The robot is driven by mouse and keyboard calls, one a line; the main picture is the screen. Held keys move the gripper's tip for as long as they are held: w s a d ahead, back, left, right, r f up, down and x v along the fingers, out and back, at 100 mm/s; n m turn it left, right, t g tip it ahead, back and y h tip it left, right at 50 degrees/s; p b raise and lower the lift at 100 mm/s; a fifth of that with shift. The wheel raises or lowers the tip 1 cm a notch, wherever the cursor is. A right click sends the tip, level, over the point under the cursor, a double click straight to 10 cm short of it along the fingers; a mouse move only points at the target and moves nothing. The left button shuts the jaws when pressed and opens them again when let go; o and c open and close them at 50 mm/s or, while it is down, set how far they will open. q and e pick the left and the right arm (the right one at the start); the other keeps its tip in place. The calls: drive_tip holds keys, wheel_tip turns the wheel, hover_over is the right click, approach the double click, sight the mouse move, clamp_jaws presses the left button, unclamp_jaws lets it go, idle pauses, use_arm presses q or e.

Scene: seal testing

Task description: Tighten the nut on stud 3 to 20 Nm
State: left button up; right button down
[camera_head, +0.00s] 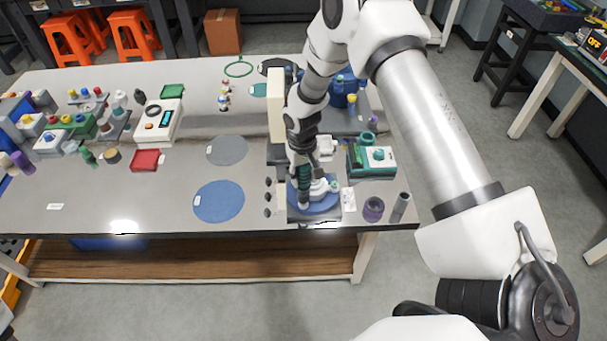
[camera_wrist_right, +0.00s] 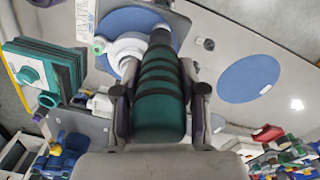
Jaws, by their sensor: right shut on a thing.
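My right gripper (camera_head: 303,150) is shut around the dark green, black-banded handle of a tool; in the wrist view the handle (camera_wrist_right: 158,108) lies between the fingers (camera_wrist_right: 160,92). In the head view the white part (camera_head: 322,187) and the blue disc (camera_head: 325,206) sit on the fixture at the table's front edge. I cannot make out stud 3, its nut or the studs' numbers, nor whether the tool touches a nut. My left gripper is not in view.
A beige upright (camera_head: 277,105) stands behind the fixture. A green box (camera_head: 372,160), a purple ring (camera_head: 373,209) and a grey cylinder (camera_head: 400,207) stand to its right. Flat blue (camera_head: 218,202) and grey (camera_head: 227,150) discs lie left. A white meter (camera_head: 158,122) and bottles stand farther left.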

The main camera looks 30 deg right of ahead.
sight(303, 167)
drive_tip(key=shift+f+b, duration=0.5)
drive_tip(key=shift+f, duration=0.3)
idle(0.4)
idle(0.8)
drive_tip(key=shift+w+r+p, duration=0.1)
drive_tip(key=shift+r+p, duration=0.85)
drive_tip(key=shift+p, duration=0.05)
drive_tip(key=shift+r+p, duration=1.15)
drive_tip(key=shift+r, duration=0.4)
